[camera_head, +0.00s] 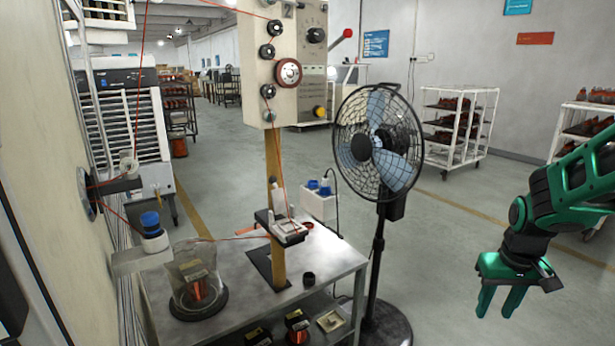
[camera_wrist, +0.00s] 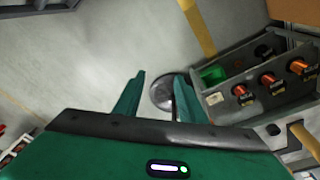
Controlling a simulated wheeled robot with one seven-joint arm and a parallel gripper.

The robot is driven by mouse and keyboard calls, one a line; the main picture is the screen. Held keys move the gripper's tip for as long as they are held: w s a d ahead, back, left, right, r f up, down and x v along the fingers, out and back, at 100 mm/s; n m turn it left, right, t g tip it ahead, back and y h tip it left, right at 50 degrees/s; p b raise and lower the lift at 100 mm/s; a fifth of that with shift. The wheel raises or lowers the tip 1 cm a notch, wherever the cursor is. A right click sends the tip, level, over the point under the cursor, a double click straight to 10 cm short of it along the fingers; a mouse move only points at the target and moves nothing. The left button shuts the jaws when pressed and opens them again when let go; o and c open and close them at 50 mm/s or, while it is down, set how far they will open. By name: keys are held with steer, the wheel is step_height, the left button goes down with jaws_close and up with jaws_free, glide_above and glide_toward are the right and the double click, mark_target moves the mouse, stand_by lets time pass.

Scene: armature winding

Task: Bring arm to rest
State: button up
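My green arm comes in from the right edge in the head view, with my gripper (camera_head: 503,300) pointing down over open floor to the right of the fan. In the wrist view my gripper (camera_wrist: 152,95) shows two green fingers spread apart with nothing between them. It is open and empty. It touches nothing that I can see.
A standing fan (camera_head: 380,140) on a black pole stands between my gripper and the metal workbench (camera_head: 325,262) with the winding machine (camera_head: 285,65). A white rack cart (camera_head: 459,125) stands behind. In the wrist view, a shelf unit (camera_wrist: 235,107) holds several copper spools.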

steer(key=s+r+m, duration=0.2)
steer(key=s+r, duration=0.1)
steer(key=s, duration=0.8)
steer(key=s+a+r+m+g+y, duration=0.1)
steer(key=s+r, duration=0.3)
steer(key=s, duration=0.7)
steer(key=shift+s+m+g, duration=0.2)
steer(key=shift+m+g, duration=0.1)
steer(key=shift+m, duration=0.6)
steer(key=shift+w+f, duration=0.3)
steer(key=shift+w, duration=0.35)
